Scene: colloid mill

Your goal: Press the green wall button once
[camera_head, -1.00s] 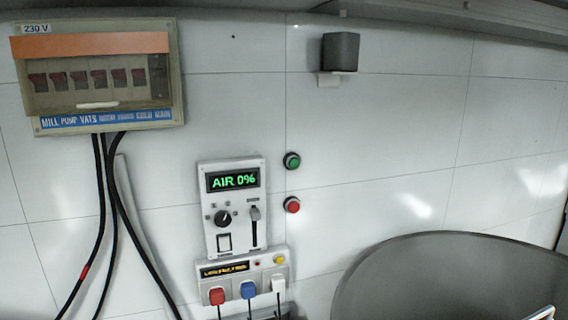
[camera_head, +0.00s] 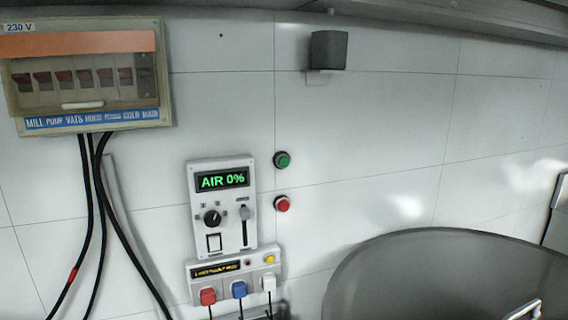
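The green wall button (camera_head: 282,160) is a small round button in a dark ring on the white tiled wall. It sits right of the grey panel (camera_head: 222,204) whose display reads "AIR 0%". A red button (camera_head: 282,204) of similar form is directly below it. Nothing covers or touches the green button. Neither of my grippers can be seen in the head view.
A breaker box (camera_head: 86,76) marked "230 V" hangs at upper left, with black cables (camera_head: 92,220) running down. A socket strip (camera_head: 236,272) with red, blue and white plugs is below the panel. A large round grey vessel (camera_head: 440,275) fills the lower right. A dark box (camera_head: 328,50) is high on the wall.

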